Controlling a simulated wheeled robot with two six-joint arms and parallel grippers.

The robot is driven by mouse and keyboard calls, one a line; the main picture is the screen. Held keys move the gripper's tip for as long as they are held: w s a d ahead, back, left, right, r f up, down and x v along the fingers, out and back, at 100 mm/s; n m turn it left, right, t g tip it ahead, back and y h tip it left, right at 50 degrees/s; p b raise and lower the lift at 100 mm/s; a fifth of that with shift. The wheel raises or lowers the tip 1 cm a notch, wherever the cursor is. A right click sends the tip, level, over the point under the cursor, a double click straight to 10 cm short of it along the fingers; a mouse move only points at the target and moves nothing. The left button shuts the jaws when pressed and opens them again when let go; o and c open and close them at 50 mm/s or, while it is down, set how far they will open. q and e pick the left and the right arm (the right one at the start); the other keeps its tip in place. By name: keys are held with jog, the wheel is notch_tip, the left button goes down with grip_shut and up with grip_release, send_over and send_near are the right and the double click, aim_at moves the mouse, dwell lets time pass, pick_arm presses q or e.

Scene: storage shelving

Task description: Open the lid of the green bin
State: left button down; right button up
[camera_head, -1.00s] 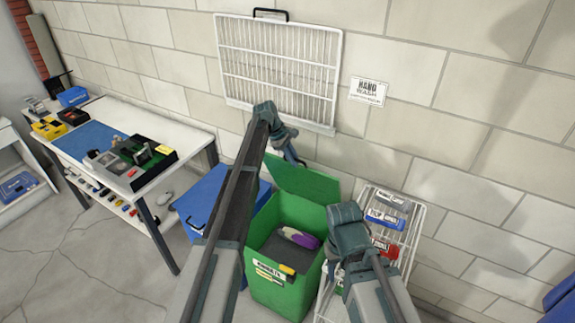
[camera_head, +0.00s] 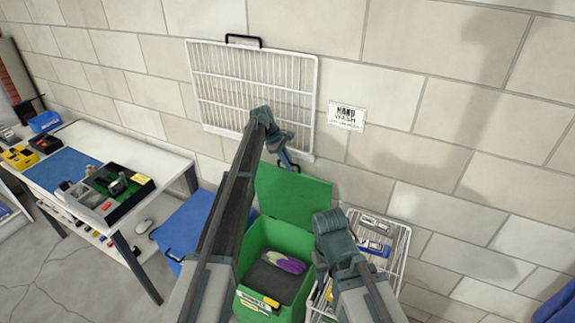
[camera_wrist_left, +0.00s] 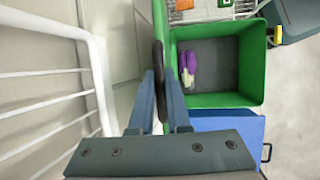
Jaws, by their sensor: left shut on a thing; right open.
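The green bin (camera_head: 252,285) stands against the wall with its top open. Its green lid (camera_head: 293,200) stands raised at the back. A purple and pale item (camera_head: 283,263) lies inside on a dark grey surface. My left gripper (camera_head: 288,162) is at the lid's top edge. In the left wrist view its fingers (camera_wrist_left: 160,100) are closed around the lid's black handle (camera_wrist_left: 158,70). My right gripper (camera_head: 326,268) is open, beside the bin's right side, mostly hidden behind my right arm.
A blue bin (camera_head: 183,225) stands left of the green one. A white wire rack (camera_head: 398,245) with small boxes stands to its right. A white wire grid (camera_head: 315,100) hangs on the wall above. A workbench (camera_head: 165,165) with tools is at the left. Bare floor lies in front.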

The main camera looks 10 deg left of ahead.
pick_arm(q)
jog(key=c, duration=0.9)
grip_release()
jog(key=shift+r, duration=0.15)
jog(key=p+v, duration=1.2)
jog(key=v, duration=0.1)
jog(key=shift+a+r+p, duration=0.15)
jog(key=shift+r+p, duration=0.1)
jog(key=shift+p, duration=0.05)
